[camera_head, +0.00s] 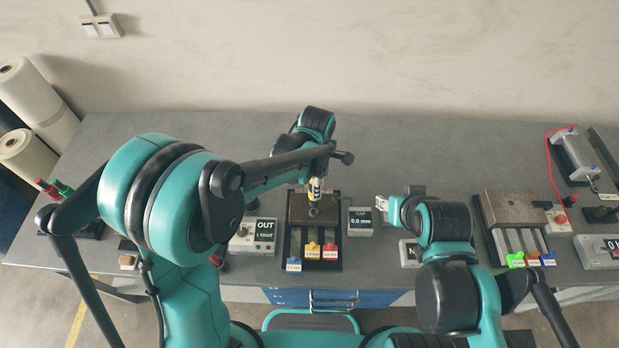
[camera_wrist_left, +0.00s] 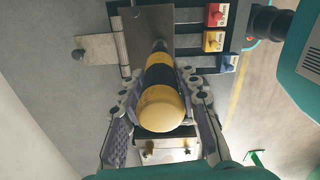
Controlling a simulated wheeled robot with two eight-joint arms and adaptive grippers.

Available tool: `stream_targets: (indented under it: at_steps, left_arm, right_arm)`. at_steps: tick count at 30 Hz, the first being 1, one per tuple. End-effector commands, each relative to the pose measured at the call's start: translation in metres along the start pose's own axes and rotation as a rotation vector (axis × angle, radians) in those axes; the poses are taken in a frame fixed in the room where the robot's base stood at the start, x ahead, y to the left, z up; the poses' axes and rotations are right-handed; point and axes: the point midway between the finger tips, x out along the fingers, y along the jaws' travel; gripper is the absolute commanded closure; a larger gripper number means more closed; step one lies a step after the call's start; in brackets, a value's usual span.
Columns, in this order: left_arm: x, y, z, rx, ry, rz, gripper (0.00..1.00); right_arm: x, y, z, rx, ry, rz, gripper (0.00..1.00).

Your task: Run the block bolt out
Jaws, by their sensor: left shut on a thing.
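My left gripper (camera_head: 316,182) is shut on a yellow-and-black banded driver (camera_head: 315,190). In the left wrist view the fingers of my left gripper (camera_wrist_left: 165,110) lie on both sides of the driver's rounded yellow handle (camera_wrist_left: 162,108). The driver stands nearly upright, with its tip down at the brownish metal block (camera_head: 296,211), which also shows in the left wrist view (camera_wrist_left: 148,30). The bolt itself is hidden or too small to make out. A box beside the block reads OUT (camera_head: 264,236). My right gripper (camera_head: 384,203) is right of the block, its finger opening unclear.
A GAP display (camera_head: 361,222) reading 0.0 mm stands right of the block. Blue, yellow and red tabs (camera_head: 312,250) sit in front of it. A second block (camera_head: 512,207) with coloured tabs stands at the right. The back of the grey table (camera_head: 420,145) is clear.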

Motion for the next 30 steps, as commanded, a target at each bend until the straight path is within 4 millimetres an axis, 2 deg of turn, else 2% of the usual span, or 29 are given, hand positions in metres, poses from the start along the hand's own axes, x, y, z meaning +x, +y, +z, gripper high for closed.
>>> stream_targets:
  at_steps: [11,24,30]
  left_arm:
    - [0.001,0.001,-0.001,0.0,0.0,0.0,1.0]
    - [0.036,0.001,-0.001,0.0,0.0,0.0,1.0]
    - [0.046,0.001,-0.001,0.0,0.0,0.0,1.0]
  right_arm:
    - [0.004,0.0,0.003,0.0,0.0,0.0,0.6]
    - [0.03,0.0,0.022,0.0,0.0,0.0,0.6]
    - [0.038,0.0,0.027,0.0,0.0,0.0,0.6]
